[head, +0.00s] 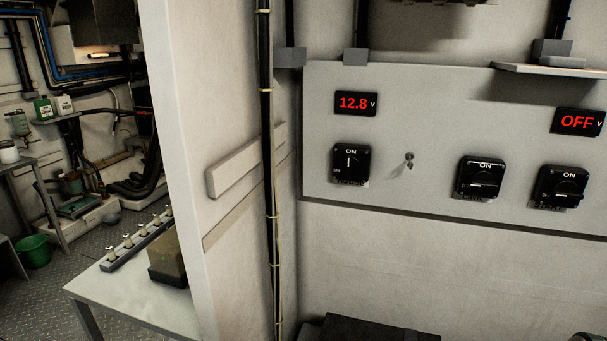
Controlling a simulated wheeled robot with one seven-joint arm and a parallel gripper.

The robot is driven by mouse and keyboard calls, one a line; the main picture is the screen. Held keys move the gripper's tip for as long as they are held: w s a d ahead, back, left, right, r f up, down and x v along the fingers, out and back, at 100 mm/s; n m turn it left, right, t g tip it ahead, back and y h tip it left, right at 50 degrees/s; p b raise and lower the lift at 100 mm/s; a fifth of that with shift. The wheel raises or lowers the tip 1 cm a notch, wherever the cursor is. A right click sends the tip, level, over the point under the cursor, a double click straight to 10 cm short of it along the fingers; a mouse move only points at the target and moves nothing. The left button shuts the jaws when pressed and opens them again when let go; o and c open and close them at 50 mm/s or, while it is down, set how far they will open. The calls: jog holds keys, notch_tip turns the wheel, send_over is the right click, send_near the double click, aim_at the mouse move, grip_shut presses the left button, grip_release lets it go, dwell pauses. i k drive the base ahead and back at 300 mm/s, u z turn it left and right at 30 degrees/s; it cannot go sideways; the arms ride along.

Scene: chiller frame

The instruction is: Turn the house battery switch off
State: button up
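Three black rotary switches are on the pale wall panel (430,110). The left switch (351,163) has its handle upright, pointing to ON, below a red display (355,103) reading 12.8 V. The middle switch (480,178) has its handle level, across from ON at the top. The right switch (561,186) also has a level handle, below a display (578,121) reading OFF. The small name labels under the switches are too small to read, so I cannot tell which is the house battery switch. My gripper is not in view.
A wall partition (200,120) with a vertical black cable (267,170) stands left of the panel. A black box (370,329) sits below. A shelf (545,69) juts out at upper right.

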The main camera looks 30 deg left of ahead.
aim_at(350, 166)
jog(key=z, duration=1.95)
jog(key=k, duration=1.75)
jog(key=u, duration=1.85)
jog(key=i, duration=1)
jog(key=u, duration=0.05)
